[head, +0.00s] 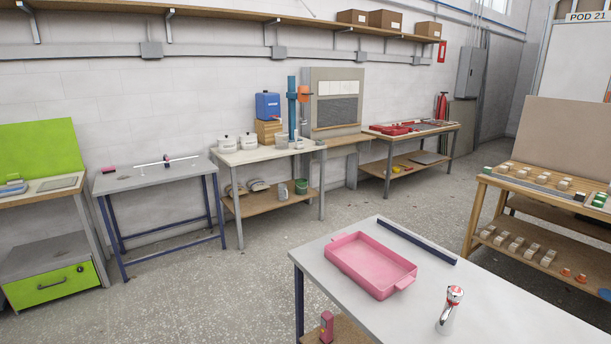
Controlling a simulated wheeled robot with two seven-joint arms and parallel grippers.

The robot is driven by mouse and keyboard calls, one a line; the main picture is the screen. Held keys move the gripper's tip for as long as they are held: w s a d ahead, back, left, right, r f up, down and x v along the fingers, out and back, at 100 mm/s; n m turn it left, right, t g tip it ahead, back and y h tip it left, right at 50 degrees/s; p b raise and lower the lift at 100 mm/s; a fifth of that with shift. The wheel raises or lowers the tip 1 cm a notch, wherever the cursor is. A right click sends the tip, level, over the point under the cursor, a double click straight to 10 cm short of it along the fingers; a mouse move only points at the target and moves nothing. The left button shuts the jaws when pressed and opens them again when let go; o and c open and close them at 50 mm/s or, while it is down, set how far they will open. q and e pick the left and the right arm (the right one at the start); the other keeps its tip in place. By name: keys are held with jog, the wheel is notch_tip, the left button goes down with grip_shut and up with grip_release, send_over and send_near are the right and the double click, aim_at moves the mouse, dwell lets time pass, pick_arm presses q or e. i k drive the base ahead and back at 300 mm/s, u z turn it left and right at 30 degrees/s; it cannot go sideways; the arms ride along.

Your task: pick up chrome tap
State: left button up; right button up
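The chrome tap (449,309) stands upright on the grey-topped table (500,318) at the lower right of the head view. It has a shiny body with a red and white top. It stands apart from the pink tray to its left. Neither of my grippers shows in the head view.
A pink tray (371,264) and a dark blue bar (416,241) lie on the same table, behind the tap. A bench with small blocks (540,181) is at the right. Workbenches (158,174) line the back wall. Open floor (235,272) lies left of the table.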

aim_at(444, 326)
jog(key=u, duration=0.85)
jog(key=k, duration=1.1)
jog(key=u, duration=0.3)
jog(key=i, duration=1.7)
jog(key=z, duration=1.85)
jog(key=i, duration=0.85)
jog(key=z, duration=1.2)
jog(key=k, duration=0.45)
jog(key=u, duration=0.05)
jog(key=i, duration=0.5)
